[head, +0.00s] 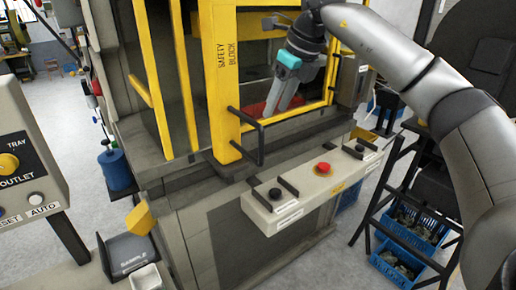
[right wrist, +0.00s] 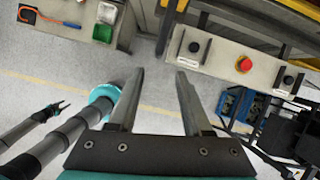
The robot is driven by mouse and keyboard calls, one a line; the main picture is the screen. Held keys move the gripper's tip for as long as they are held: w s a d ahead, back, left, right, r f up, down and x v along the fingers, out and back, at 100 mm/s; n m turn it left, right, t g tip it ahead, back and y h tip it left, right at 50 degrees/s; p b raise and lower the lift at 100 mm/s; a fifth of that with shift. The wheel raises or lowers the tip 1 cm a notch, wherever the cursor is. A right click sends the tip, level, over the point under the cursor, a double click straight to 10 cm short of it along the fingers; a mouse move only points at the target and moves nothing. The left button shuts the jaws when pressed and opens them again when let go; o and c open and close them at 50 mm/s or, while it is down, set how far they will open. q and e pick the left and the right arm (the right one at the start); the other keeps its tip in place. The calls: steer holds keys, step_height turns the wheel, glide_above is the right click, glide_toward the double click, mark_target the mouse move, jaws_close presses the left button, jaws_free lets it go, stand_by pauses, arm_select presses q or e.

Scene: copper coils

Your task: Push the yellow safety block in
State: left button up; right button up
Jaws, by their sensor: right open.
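The yellow safety block (head: 224,85) is an upright yellow piece lettered "SAFETY BLOCK" at the front of the press, with a black bar handle (head: 262,140) low on its front. My right gripper (head: 279,105) is to the right of it, before the yellow-framed opening, fingers pointing down. It does not appear to touch the block. In the right wrist view its two fingers (right wrist: 163,72) are apart with nothing between them. My left gripper (right wrist: 57,108) shows small at the left of that view; its finger state is unclear.
A control box with a red button (head: 323,168) and black buttons juts out below the opening. A tray outlet panel (head: 22,165) stands at the left. A black rack with blue crates (head: 398,262) is at the right. Grey floor (right wrist: 70,80) is open before the press.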

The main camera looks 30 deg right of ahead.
mark_target(259, 146)
steer(key=p+x, duration=0.2)
steer(key=x, duration=1.3)
steer(key=shift+a+r, duration=0.1)
jaws_close()
stand_by(0.8)
